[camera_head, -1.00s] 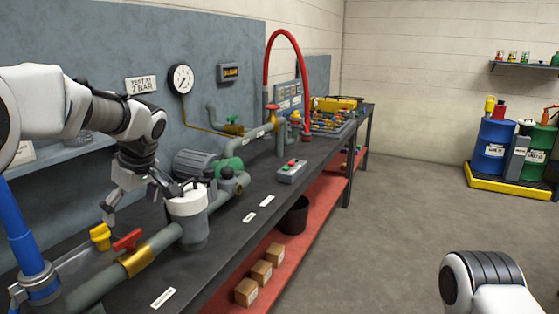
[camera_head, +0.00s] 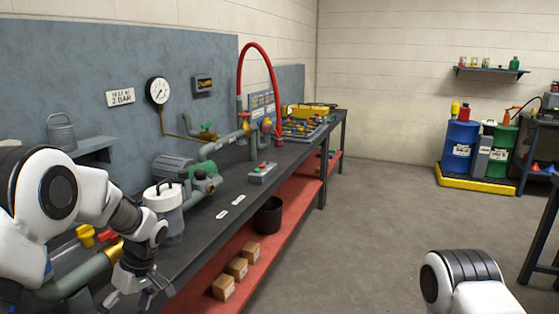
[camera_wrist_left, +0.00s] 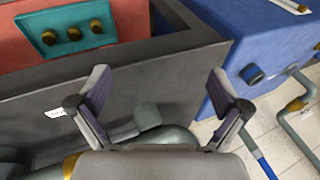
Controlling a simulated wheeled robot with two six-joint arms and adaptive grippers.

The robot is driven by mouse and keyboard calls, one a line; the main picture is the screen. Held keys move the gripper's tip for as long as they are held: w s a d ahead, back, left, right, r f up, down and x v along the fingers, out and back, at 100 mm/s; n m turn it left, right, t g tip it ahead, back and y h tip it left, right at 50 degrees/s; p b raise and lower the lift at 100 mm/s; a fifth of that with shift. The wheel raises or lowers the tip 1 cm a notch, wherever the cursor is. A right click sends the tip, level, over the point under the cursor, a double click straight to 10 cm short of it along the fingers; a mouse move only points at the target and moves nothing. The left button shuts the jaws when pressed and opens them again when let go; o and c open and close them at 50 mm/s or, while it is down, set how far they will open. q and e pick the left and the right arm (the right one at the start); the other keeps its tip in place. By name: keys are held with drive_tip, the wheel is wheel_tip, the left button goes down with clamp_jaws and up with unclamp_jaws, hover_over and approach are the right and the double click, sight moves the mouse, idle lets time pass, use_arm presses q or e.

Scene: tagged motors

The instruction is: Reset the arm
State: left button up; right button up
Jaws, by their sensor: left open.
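My left arm (camera_head: 85,205) comes in from the left in the head view, bent downward. My left gripper (camera_head: 140,292) is at the bottom of that view, by the front edge of the bench and below the white-topped canister (camera_head: 163,211). In the left wrist view its two fingers (camera_wrist_left: 158,78) are spread apart with nothing held between them. Of my right arm, only a white and dark link (camera_head: 460,275) shows at the lower right; its gripper is out of view.
The dark workbench (camera_head: 225,208) carries pipes, a motor (camera_head: 172,167), a control box (camera_head: 262,173) and a red hose (camera_head: 262,52). Boxes (camera_head: 238,267) and a black bin (camera_head: 269,216) sit on its red lower shelf. Drums (camera_head: 460,145) stand farther back.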

use_arm(q)
drive_tip(key=s+d+f+m+g+h+p, duration=0.1)
drive_tip(key=s+d+f+m+g+h, duration=0.15)
drive_tip(key=s+f, duration=1.25)
drive_tip(key=s+d+f+m+t+h+p, duration=0.1)
drive_tip(key=s+d+f+m+t, duration=0.2)
drive_tip(key=s, duration=0.6)
drive_tip(key=s+d+f+m+h, duration=0.1)
drive_tip(key=s+d+f+m, duration=0.3)
drive_tip(key=s, duration=0.5)
drive_tip(key=w+m, duration=0.1)
drive_tip(key=w+a+f+m+t, duration=0.1)
drive_tip(key=w+m+t, duration=0.1)
drive_tip(key=shift+w+a+f+t+y, duration=0.25)
drive_tip(key=shift+w+f+y, duration=0.05)
drive_tip(key=shift+w+y, duration=0.05)
